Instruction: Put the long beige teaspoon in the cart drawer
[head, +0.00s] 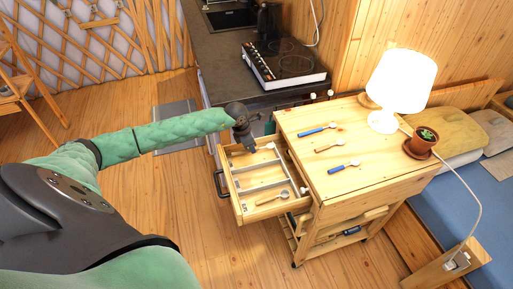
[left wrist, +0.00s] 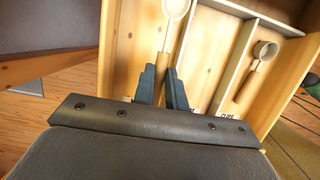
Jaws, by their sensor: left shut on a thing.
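My left gripper (head: 250,149) is shut on a beige-handled spoon with a pale bowl and is over the far compartment of the open cart drawer (head: 239,205). In the left wrist view, the gripper (left wrist: 164,76) pinches the handle of this beige teaspoon (left wrist: 174,48), with the bowl pointing away. Whether the spoon touches the drawer floor I cannot tell. Another beige-handled spoon (head: 272,198) lies in the near compartment; it also shows in the left wrist view (left wrist: 255,70). My right gripper is not in view.
On the cart top (head: 380,150) lie two blue-handled spoons (head: 318,130) (head: 344,166) and a beige-handled one (head: 330,146). A lit lamp (head: 400,82) and a potted plant (head: 424,138) stand at its right. Thin dividers split the drawer. A stove (head: 285,62) sits on the dark counter behind.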

